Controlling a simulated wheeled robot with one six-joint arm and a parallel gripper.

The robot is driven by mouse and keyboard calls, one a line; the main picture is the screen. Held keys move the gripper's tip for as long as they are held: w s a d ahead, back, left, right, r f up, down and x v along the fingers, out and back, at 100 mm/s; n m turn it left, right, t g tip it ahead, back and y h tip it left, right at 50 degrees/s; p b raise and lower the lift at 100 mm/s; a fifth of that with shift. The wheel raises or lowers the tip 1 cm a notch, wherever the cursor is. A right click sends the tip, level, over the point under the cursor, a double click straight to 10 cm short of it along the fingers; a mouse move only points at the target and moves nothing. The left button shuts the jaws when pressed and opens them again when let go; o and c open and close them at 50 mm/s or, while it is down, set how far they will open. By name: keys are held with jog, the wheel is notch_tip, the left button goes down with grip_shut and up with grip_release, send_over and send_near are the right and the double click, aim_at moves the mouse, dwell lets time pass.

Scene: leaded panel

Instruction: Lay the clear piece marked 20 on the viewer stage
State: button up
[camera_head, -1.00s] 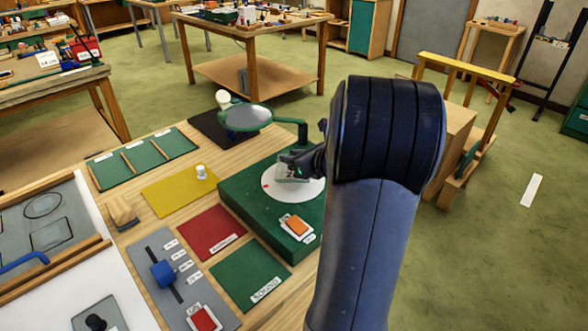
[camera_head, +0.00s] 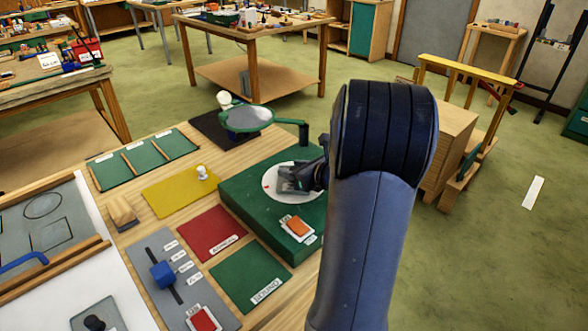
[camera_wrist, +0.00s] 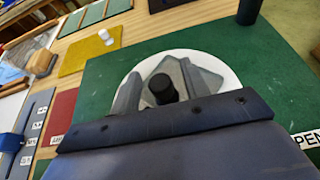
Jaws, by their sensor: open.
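The viewer stage is a white disc (camera_head: 272,193) on a green box (camera_head: 242,214); the disc also shows in the wrist view (camera_wrist: 232,84). A clear greyish piece (camera_wrist: 208,79) with a black knob (camera_wrist: 161,88) lies over the disc; no number is readable on it now. My gripper (camera_wrist: 160,76) is open over the disc, its fingers on either side of the knob with gaps. In the head view my gripper (camera_head: 297,179) is at the disc, and my arm hides its right side. I cannot tell whether the piece touches the disc everywhere.
A round magnifier (camera_head: 248,118) on a green arm stands behind the disc, its dark post close to my gripper. An orange switch (camera_head: 298,227) sits at the box's front. A yellow mat (camera_head: 175,192) with a white knob, a red mat (camera_head: 211,233) and a green mat (camera_head: 250,277) lie left and front.

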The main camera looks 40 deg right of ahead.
jog(key=shift+r, duration=0.2)
jog(key=v, duration=1.2)
jog(key=shift+s+f, duration=0.1)
jog(key=shift+f, duration=0.05)
jog(key=x, duration=1.2)
jog(key=shift+w, duration=0.2)
jog(key=shift+s+r+p, duration=0.1)
jog(key=shift+r+p, duration=0.2)
jog(key=shift+r, duration=0.9)
